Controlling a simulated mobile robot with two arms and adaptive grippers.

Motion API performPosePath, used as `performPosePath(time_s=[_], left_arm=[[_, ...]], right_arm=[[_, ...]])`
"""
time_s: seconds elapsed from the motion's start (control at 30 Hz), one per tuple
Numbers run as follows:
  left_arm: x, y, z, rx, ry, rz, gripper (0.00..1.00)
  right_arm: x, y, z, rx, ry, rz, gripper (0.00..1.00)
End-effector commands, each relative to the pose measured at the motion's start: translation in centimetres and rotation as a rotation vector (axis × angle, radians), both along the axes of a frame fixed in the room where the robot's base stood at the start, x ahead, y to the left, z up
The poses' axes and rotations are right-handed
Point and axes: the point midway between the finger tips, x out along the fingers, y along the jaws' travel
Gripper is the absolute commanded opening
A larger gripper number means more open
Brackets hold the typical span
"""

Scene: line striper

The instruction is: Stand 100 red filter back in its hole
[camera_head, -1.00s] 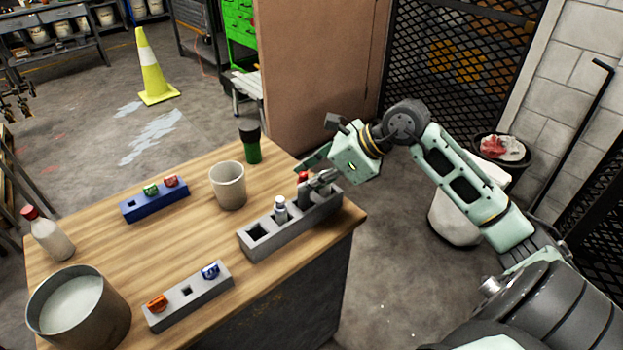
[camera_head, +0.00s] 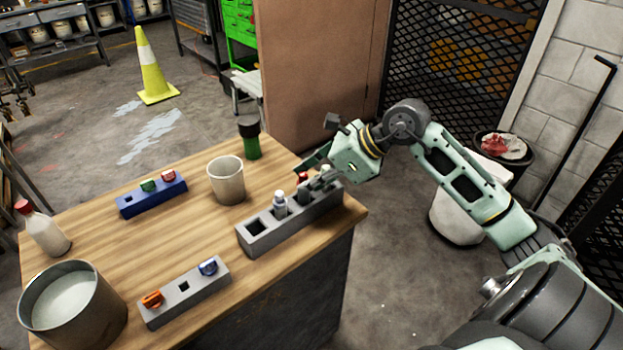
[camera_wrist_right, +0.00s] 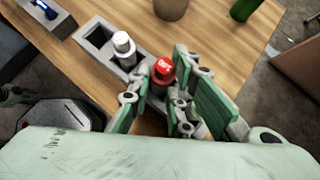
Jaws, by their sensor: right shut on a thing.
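The red-capped filter (camera_head: 302,177) is between the fingers of my right gripper (camera_head: 312,180), over the right part of the grey rack. Its red top with white marking faces up in the right wrist view (camera_wrist_right: 163,68), and it looks about upright. The right gripper's green fingers (camera_wrist_right: 170,95) are shut on it from both sides. The grey rack (camera_head: 268,240) has an empty square hole at its left end and a white-capped filter (camera_head: 280,202) beside that hole. The fingers hide the red filter's lower part, so I cannot tell how deep it sits. My left gripper is out of view.
A beige cup (camera_head: 226,182) and a dark-capped green bottle (camera_head: 250,140) stand behind the rack. A blue block (camera_head: 150,199), a second grey block (camera_head: 185,303), a metal pot (camera_head: 112,318) and a red-capped bottle (camera_head: 45,232) are to the left. The middle tabletop is clear.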

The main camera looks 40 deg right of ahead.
Motion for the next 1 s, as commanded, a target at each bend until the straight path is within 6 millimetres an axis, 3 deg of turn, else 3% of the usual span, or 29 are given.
performPosePath(time_s=[1.0], left_arm=[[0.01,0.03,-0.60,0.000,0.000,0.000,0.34]], right_arm=[[-0.02,-0.03,0.04,-0.001,-0.001,0.000,0.00]])
